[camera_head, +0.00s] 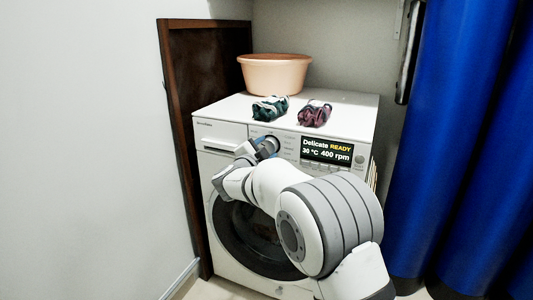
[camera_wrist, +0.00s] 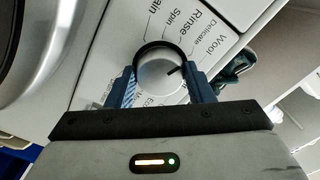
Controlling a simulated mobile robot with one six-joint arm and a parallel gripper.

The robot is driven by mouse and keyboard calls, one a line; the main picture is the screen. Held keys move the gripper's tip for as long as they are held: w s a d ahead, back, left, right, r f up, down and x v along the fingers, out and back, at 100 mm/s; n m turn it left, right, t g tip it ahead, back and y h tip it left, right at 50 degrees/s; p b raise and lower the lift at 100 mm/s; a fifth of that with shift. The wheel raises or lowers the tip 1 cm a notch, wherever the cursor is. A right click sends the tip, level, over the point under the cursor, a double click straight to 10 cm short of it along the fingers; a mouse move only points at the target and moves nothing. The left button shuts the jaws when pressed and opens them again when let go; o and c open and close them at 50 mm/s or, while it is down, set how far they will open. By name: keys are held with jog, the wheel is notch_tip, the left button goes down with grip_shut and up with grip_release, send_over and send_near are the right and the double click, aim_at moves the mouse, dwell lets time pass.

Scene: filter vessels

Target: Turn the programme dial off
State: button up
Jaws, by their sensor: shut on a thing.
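The programme dial (camera_wrist: 160,76) is a round white knob with a dark ring and a dark pointer mark, on the washing machine's front panel. In the wrist view its pointer lies on the side of the Delicate and Wool labels. My gripper (camera_wrist: 163,84) has its two blue fingers on either side of the dial, shut on it. In the head view my gripper (camera_head: 266,144) is at the panel, left of the display, and hides most of the dial. The display (camera_head: 327,151) reads Delicate READY, 30 °C, 400 rpm.
The white washing machine (camera_head: 215,133) carries a peach basin (camera_head: 274,75), a green patterned bundle (camera_head: 270,108) and a maroon bundle (camera_head: 314,113) on top. A dark brown panel (camera_head: 190,60) stands at its left. A blue curtain (camera_head: 450,150) hangs at the right.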

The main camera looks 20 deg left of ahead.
jog(key=m+b, duration=0.3)
jog(key=m, duration=0.4)
jog(key=shift+b, duration=0.3)
jog(key=m+b, duration=0.1)
jog(key=m, duration=0.5)
jog(key=shift+r, duration=0.2)
jog(key=shift+m, duration=0.4)
jog(key=o, duration=1)
jog(key=shift+c, duration=0.2)
jog(key=shift+s, duration=0.1)
